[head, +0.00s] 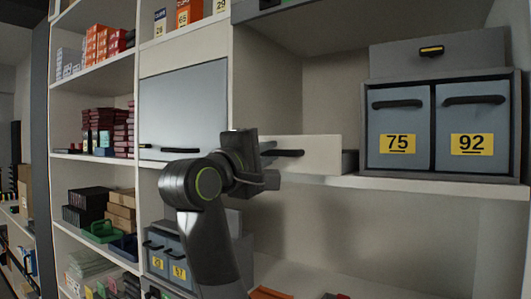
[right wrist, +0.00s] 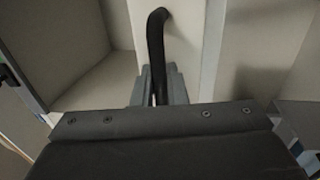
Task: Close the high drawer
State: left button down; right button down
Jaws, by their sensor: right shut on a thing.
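A pale drawer (head: 318,154) with a black bar handle (head: 290,153) stands out from the shelf at middle height in the head view. My right gripper (head: 268,153) is at the handle, on the left side of the drawer. In the right wrist view the grey fingers (right wrist: 158,88) are shut on the black handle (right wrist: 156,40), and the pale drawer front (right wrist: 188,45) is just beyond them. The inside of the drawer is hidden. My left gripper is in neither view.
A grey cabinet (head: 433,125) with doors marked 75 and 92 stands right of the drawer, with a grey box (head: 440,53) on top. A closed grey panel (head: 185,105) is at left. Shelves (head: 95,70) with stacked boxes stand farther left.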

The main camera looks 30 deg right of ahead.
jog(key=x, duration=0.4)
jog(key=shift+f+p, duration=0.3)
jog(key=shift+f, duration=0.05)
jog(key=c, duration=1.8)
grip_release()
jog(key=shift+d, duration=0.1)
jog(key=shift+s+a+f, duration=0.1)
jog(key=shift+a+f, duration=0.1)
jog(key=shift+a, duration=0.05)
jog(key=b+v, duration=0.3)
jog(key=v, duration=0.5)
jog(key=b+v, duration=0.4)
jog(key=v, duration=0.5)
jog(key=shift+r, duration=0.2)
